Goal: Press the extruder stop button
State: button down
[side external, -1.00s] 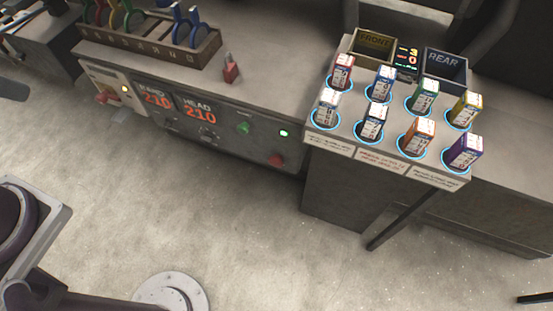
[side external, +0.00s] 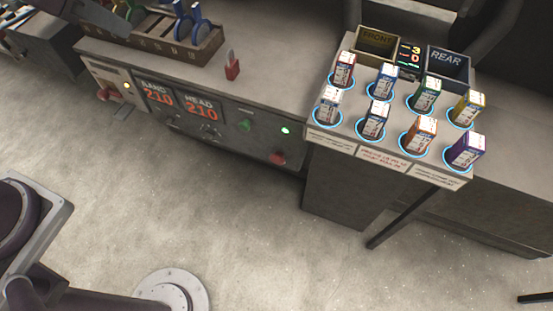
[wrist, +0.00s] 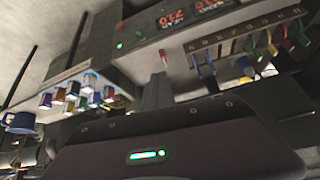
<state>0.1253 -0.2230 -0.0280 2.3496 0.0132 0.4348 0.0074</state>
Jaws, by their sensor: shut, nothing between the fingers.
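The control panel (side external: 200,125) is on the front of the bench. It carries a red button (side external: 277,158) at its lower right, a green button (side external: 245,124) and a lit green lamp (side external: 286,130). The button labels are too small to read. In the side view a dark part of my arm shows at the top left, well away from the red button.
A rack (side external: 150,40) of coloured, ringed tools stands at the back left. A red padlock-like piece (side external: 232,68) is on the bench top. A stand with several small boxes (side external: 417,135) is right of the panel. Another red knob (side external: 103,94) is at the left.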

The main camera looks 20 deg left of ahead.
jog(key=w+d+f+m, duration=0.1)
jog(key=w+d+f, duration=0.3)
jog(key=w, duration=0.3)
jog(key=m+h, duration=0.3)
jog(key=h, duration=0.1)
send_over(278, 158)
jog(key=s+d, duration=0.1)
jog(key=d, duration=0.1)
notch_tip(278, 158, down, 25)
jog(key=s+a+f+t, duration=0.1)
jog(key=s+f, duration=0.5)
jog(key=f, duration=0.4)
jog(key=s+a+f+t, duration=0.1)
jog(key=s+a+f, duration=0.1)
jog(key=s+f, duration=0.4)
notch_tip(278, 158, down, 4)
jog(key=shift+s+f+t+h, duration=0.15)
jog(key=shift+f+t+h, duration=0.1)
jog(key=shift+t+h, duration=0.05)
jog(key=w, duration=0.8)
jog(key=shift+w, duration=0.4)
jog(key=shift+w, duration=0.15)
